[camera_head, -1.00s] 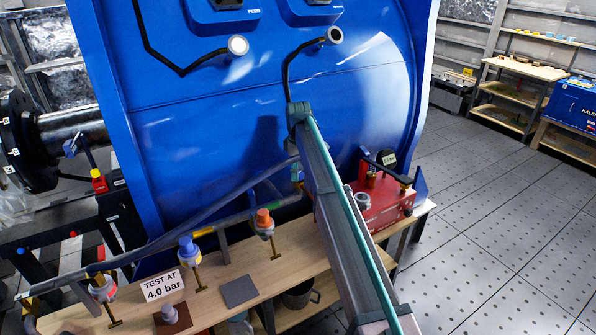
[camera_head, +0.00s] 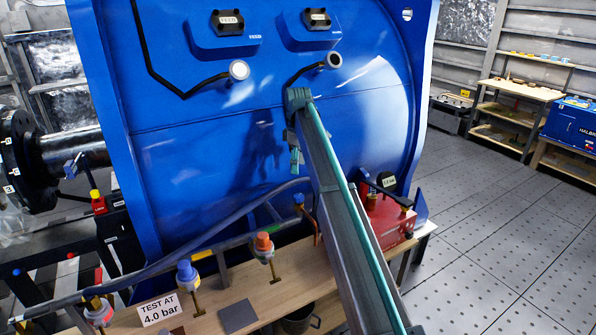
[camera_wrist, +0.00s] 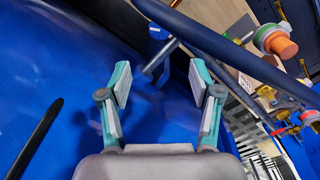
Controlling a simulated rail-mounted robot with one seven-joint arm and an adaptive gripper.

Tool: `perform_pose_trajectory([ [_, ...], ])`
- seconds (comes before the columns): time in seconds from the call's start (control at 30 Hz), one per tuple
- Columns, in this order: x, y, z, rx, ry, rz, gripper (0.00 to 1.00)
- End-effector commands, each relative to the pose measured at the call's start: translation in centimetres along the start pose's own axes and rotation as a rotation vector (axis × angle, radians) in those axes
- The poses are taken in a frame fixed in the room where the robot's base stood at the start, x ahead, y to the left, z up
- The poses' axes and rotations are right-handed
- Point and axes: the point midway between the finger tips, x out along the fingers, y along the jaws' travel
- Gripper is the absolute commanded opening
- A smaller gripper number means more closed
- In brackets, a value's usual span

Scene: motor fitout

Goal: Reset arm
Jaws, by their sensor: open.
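My gripper (camera_wrist: 160,88) is open in the wrist view, its two teal fingers with pale pads apart and nothing between them. Beyond the fingertips a blue-capped fitting with a grey stem (camera_wrist: 158,36) shows, apart from the pads. In the head view my arm reaches from the bottom right up towards the large blue motor housing (camera_head: 210,130). My gripper (camera_head: 295,160) is partly hidden behind the arm there, in front of the housing.
A wooden bench (camera_head: 215,318) holds an orange-capped fitting (camera_head: 264,243), a blue-capped fitting (camera_head: 187,274), a "TEST AT 4.0 bar" sign (camera_head: 160,309) and a red box (camera_head: 390,222). A dark hose (camera_head: 160,265) runs above the bench. Open floor (camera_head: 480,240) lies at right.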

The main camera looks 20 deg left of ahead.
Motion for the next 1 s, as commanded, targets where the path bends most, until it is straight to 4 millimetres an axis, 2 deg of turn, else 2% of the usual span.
perform_pose_trajectory([
  [0.43, 0.0, 0.0, 0.1, 0.001, 0.000, 0.000, 0.64],
  [0.57, 1.8, -0.3, 1.7, 0.037, -0.001, -0.002, 0.64],
  [0.67, 4.8, -0.8, 4.7, 0.107, -0.002, -0.003, 0.64],
  [0.77, 9.0, -1.7, 8.9, 0.212, -0.002, -0.004, 0.64],
  [1.0, 20.1, -5.9, 20.7, 0.530, -0.003, -0.004, 0.64],
])
